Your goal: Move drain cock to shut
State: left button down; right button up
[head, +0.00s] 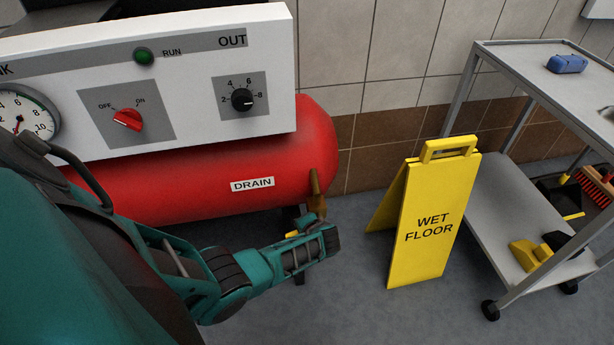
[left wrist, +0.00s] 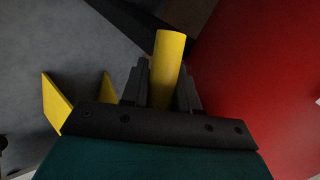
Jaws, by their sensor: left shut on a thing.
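The red tank (head: 200,185) carries a white DRAIN label (head: 252,184) near its right end. A brass-coloured drain cock fitting (head: 316,194) stands at the tank's right end, and a bit of yellow shows lower down (head: 292,234). My left gripper (head: 312,222) reaches in low beside the tank's right end. In the left wrist view, a yellow drain cock handle (left wrist: 169,58) lies between the two dark fingers (left wrist: 160,88), which are shut on it. The wrist partly hides the cock in the head view. My right gripper is not in view.
A yellow wet floor sign (head: 428,220) stands right of my left gripper, with floor between them. A grey cart (head: 505,200) stands farther right. The white panel (head: 190,85) with dials is above the tank. My left arm covers the lower left.

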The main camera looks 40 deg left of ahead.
pick_arm(q)
jog(key=shift+s+a+r+m+g+y+b, duration=0.15)
jog(key=shift+r+m+g+y, duration=0.15)
jog(key=shift+g+y, duration=0.15)
jog(key=shift+s+a+r+m+g+y+b, duration=0.15)
jog(key=shift+r+m+g+y, duration=0.1)
jog(key=shift+m+g+y, duration=0.15)
jog(key=shift+r+g+y, duration=0.3)
jog(key=shift+g+y, duration=0.05)
jog(key=shift+r, duration=0.1)
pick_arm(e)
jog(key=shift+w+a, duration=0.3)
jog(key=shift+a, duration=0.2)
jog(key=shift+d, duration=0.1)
pick_arm(q)
jog(key=c, duration=1.2)
grip_release()
jog(key=shift+o, duration=1.3)
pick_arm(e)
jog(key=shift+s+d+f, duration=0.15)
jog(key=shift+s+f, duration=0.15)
pick_arm(q)
jog(key=shift+r, duration=0.1)
